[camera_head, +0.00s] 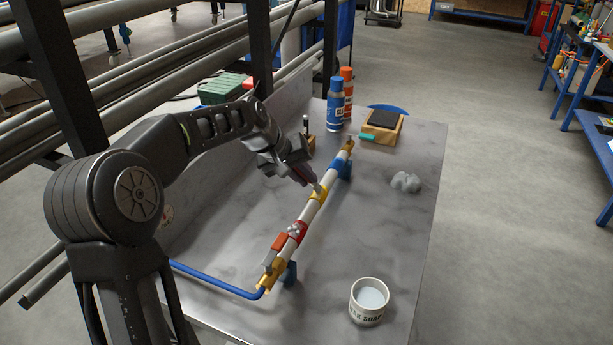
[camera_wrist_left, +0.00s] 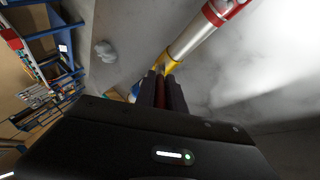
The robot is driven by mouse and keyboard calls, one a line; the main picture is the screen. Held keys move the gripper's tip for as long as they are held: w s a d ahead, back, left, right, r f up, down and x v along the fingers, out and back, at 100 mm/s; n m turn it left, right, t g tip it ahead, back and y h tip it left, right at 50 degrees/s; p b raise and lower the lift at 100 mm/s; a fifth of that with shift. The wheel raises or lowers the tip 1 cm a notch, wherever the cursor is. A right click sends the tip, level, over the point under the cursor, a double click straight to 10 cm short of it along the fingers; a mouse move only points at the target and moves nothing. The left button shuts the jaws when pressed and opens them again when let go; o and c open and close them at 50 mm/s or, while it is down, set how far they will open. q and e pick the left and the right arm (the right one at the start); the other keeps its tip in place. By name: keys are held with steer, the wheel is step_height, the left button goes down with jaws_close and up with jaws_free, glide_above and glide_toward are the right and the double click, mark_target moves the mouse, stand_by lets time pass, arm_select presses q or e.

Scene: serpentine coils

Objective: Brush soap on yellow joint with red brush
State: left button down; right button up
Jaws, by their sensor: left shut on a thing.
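A white pipe (camera_head: 309,211) runs diagonally over the table with a yellow joint (camera_head: 320,195) near its middle; the joint also shows in the wrist view (camera_wrist_left: 171,65). My left gripper (camera_head: 303,175) is shut on the red brush (camera_wrist_left: 160,95), of which only a strip shows between the fingers. The pale brush tip (camera_head: 317,187) points down at the yellow joint and appears to touch it. A white soap cup (camera_head: 367,312) with pale liquid stands at the front right. My right gripper is not in view.
A red valve (camera_head: 297,230) sits on the pipe, which rests on blue supports (camera_head: 289,273). A blue bottle (camera_head: 335,105) and an orange one (camera_head: 347,90) stand behind. A grey lump (camera_head: 405,182) lies at right. The table between lump and cup is clear.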

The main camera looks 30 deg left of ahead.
arm_select(q)
steer(key=shift+s, duration=0.3)
steer(key=shift+s+b, duration=0.35)
steer(key=shift+s, duration=0.2)
steer(key=shift+s, duration=0.1)
steer(key=shift+s+d+b, duration=0.1)
steer(key=shift+s+b, duration=0.35)
steer(key=shift+s, duration=0.15)
steer(key=shift+w, duration=0.1)
stand_by(0.4)
steer(key=shift+w+p, duration=0.3)
steer(key=shift+w, duration=0.3)
steer(key=shift+w, duration=0.1)
